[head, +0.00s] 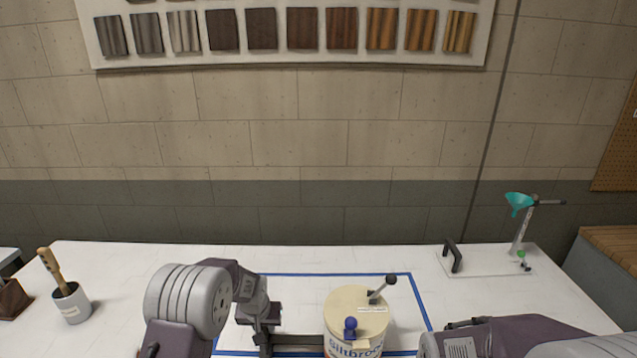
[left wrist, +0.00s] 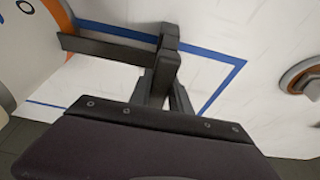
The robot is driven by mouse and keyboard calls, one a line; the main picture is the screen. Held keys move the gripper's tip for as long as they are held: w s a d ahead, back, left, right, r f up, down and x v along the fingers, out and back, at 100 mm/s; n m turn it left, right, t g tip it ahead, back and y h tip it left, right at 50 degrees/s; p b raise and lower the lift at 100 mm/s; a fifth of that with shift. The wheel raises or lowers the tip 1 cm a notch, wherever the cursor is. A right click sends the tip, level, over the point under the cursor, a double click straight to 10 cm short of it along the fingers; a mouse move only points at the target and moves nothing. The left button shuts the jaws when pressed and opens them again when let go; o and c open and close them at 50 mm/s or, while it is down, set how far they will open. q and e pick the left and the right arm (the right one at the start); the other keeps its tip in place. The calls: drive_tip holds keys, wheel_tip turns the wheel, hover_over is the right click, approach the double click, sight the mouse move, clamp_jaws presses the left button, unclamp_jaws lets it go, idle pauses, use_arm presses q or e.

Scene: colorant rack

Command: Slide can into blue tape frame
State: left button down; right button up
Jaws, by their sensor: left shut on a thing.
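The can (head: 357,318), with a cream lid and a printed label, stands upright at the front middle of the table in the head view. Its base is hidden below the picture. The blue tape frame (head: 335,274) lies on the table around and behind it; I cannot tell whether the base is fully inside. My left gripper (head: 263,343) is left of the can, shut on a dark bar (head: 295,340) that reaches to the can's side. The left wrist view also shows the bar (left wrist: 105,48), a tape corner (left wrist: 243,63) and part of the can at upper left. My right gripper is out of view.
A grey pot with a wooden-handled brush (head: 72,303) stands at the left. A clear plate with a black handle (head: 453,256) and a stand with a teal funnel (head: 518,203) are at the back right. The table behind the tape is clear.

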use_arm(q)
drive_tip(key=shift+w, duration=0.65)
drive_tip(key=w+p, duration=0.1)
drive_tip(key=w, duration=0.7)
idle(0.5)
drive_tip(key=c, duration=1.1)
unclamp_jaws()
drive_tip(key=shift+s+f, duration=0.1)
